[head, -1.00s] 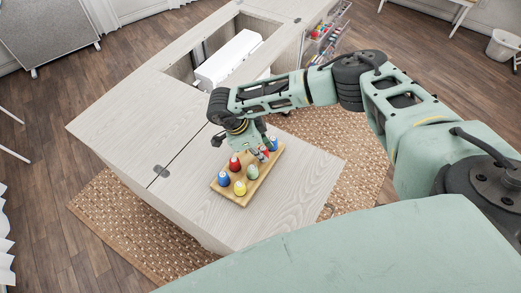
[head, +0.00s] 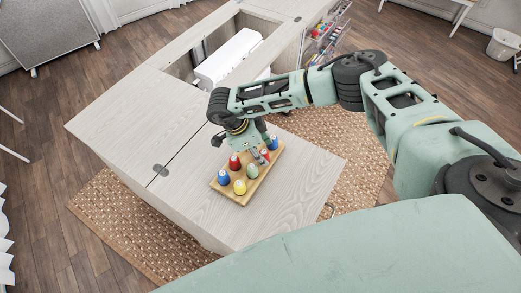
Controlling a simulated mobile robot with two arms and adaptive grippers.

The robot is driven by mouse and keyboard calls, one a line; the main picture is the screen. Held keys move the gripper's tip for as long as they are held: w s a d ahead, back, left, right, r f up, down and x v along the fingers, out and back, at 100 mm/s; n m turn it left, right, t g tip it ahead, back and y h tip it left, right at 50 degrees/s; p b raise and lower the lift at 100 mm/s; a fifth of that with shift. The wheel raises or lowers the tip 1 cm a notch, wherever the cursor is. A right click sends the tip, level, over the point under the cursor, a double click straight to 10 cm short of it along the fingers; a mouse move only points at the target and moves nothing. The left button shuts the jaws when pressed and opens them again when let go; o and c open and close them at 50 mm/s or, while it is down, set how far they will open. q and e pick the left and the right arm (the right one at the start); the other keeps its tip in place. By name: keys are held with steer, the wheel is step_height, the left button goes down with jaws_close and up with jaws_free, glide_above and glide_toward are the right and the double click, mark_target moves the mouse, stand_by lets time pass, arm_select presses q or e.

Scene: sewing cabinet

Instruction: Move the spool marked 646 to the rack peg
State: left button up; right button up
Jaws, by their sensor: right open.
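A wooden rack (head: 218,188) lies on the cabinet top and bears several spools on pegs. I see a blue spool (head: 223,177), a red spool (head: 235,162), a yellow spool (head: 240,187), a green spool (head: 252,172), a red spool (head: 265,156) and a blue spool (head: 273,143). The marking 646 is too small to read on any of them. My right gripper (head: 258,155) is open, pointing down at the rack's far right part, close to the second red spool. Its fingers are small and partly hidden, so I cannot tell whether they touch it. My left gripper is out of view.
The pale wooden cabinet top (head: 140,115) is clear left of the rack and to its right. A white sewing machine (head: 228,58) sits in the cabinet's opening. Open shelves with coloured spools (head: 325,33) stand at the back. A woven rug (head: 115,220) lies below.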

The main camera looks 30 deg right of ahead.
steer(key=v, duration=1.2)
steer(key=shift+f, duration=0.1)
